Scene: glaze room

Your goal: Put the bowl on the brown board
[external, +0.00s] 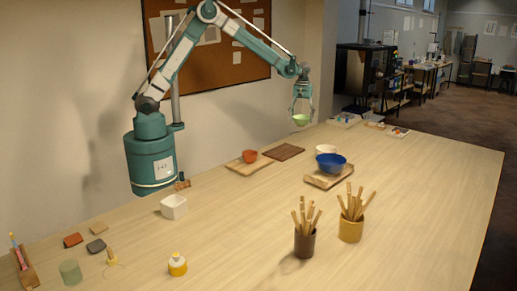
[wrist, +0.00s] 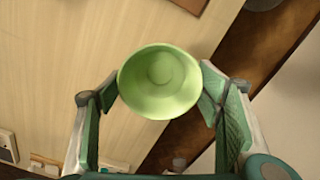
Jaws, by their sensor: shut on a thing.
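My gripper (external: 302,107) is shut on a light green bowl (external: 300,121) and holds it above the far side of the table. In the wrist view the green bowl (wrist: 160,82) sits upright between the two fingers, its hollow inside facing the camera and looking empty. The brown board (external: 284,152) is a flat dark slab lying bare on the table, near the wall, below and to the left of the held bowl.
Left of the brown board, an orange cup (external: 250,156) stands on a light wooden board (external: 235,166). To the front right, a blue bowl (external: 331,163) stands on another wooden board (external: 318,182), with a white bowl (external: 326,149) behind. Two stick-filled pots stand nearer the front.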

